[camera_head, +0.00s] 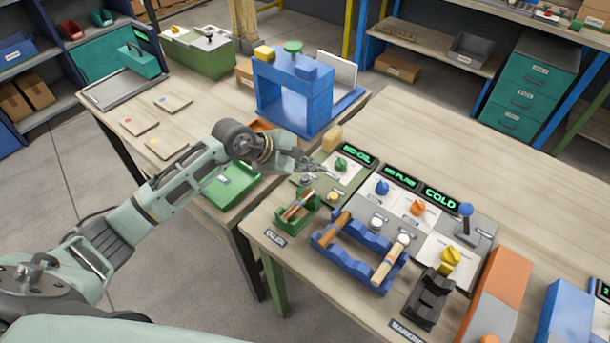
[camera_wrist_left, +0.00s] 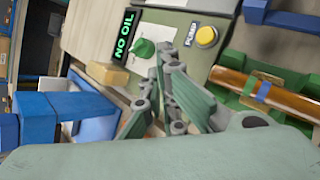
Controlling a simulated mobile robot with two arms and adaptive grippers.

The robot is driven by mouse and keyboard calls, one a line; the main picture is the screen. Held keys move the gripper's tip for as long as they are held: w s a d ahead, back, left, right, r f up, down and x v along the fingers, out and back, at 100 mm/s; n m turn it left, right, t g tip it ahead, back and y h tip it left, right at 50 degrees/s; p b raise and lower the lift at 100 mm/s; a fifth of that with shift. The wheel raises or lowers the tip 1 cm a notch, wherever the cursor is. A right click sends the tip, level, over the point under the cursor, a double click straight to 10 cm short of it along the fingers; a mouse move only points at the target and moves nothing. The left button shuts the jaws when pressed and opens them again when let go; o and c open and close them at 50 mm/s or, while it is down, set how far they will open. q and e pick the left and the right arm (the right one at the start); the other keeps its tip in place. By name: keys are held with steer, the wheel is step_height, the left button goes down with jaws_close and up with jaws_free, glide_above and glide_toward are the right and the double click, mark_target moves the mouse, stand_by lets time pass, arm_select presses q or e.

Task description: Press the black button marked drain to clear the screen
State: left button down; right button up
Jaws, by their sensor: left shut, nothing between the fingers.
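My left gripper (camera_head: 333,174) is shut and empty over the green-grey control panel (camera_head: 321,205), its fingertips near the green knob (camera_head: 341,164). In the left wrist view the closed fingers (camera_wrist_left: 166,56) point at the panel between the green knob (camera_wrist_left: 144,47) and the yellow button (camera_wrist_left: 206,37), which is marked PUMP. The panel's screen (camera_head: 357,154) reads NO OIL in green; it also shows in the left wrist view (camera_wrist_left: 124,36). I cannot make out a black button marked drain; the gripper covers part of the panel. My right gripper is out of view.
To the right, another panel carries a blue knob (camera_head: 382,187), an orange knob (camera_head: 417,207) and a COLD screen (camera_head: 440,198). A blue rack (camera_head: 350,263) with wood pieces stands in front. A blue press (camera_head: 292,92) stands behind. The table's back right is clear.

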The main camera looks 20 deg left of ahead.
arm_select(q)
step_height(320, 180, up, 4)
steer(key=shift+f+p, duration=0.2)
steer(key=shift+p, duration=0.5)
